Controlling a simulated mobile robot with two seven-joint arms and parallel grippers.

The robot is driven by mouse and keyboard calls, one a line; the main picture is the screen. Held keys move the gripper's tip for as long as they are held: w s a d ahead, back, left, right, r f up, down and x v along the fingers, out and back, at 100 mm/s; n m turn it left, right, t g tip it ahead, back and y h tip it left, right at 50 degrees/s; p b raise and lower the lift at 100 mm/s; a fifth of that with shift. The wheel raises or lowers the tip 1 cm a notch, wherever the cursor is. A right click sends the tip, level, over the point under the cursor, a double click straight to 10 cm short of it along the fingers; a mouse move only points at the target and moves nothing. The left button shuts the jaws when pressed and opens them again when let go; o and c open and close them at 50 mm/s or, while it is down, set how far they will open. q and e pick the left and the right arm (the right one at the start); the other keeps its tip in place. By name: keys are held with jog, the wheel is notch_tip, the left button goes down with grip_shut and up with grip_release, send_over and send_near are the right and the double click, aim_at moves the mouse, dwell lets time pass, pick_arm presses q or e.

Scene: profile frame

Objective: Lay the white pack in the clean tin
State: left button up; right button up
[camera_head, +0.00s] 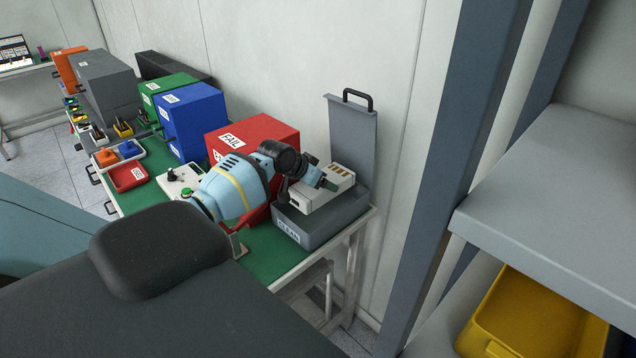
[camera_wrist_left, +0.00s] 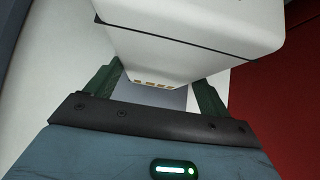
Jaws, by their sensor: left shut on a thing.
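The white pack (camera_head: 312,196) is a pale block with several gold contacts on its top. It is at the mouth of the clean tin (camera_head: 318,229), a grey box labelled CLEAN with its lid (camera_head: 353,135) standing open at the back. I cannot tell whether the pack touches the tin's floor. My left gripper (camera_head: 323,182) reaches over from the left and is shut on the pack. In the left wrist view the pack (camera_wrist_left: 190,45) fills the space between the green fingers of the gripper (camera_wrist_left: 157,92). My right gripper is not in view.
A red FAIL box (camera_head: 262,130) stands left of the tin, with blue (camera_head: 196,120) and green (camera_head: 165,95) boxes farther left. The green bench top (camera_head: 262,250) ends just right of the tin. A grey post and a shelf (camera_head: 560,190) with a yellow bin (camera_head: 535,320) stand right.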

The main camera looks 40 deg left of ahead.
pick_arm(q)
jog(key=shift+r, duration=1.25)
notch_tip(320, 180, up, 7)
jog(key=s+d, duration=0.4)
jog(key=d, duration=0.5)
jog(key=s+d, duration=0.4)
jog(key=d, duration=0.6)
jog(key=s+d+n, duration=0.1)
jog(key=s+d, duration=0.3)
jog(key=d, duration=0.6)
jog(key=shift+s+y, duration=0.25)
jog(key=shift+y, duration=0.15)
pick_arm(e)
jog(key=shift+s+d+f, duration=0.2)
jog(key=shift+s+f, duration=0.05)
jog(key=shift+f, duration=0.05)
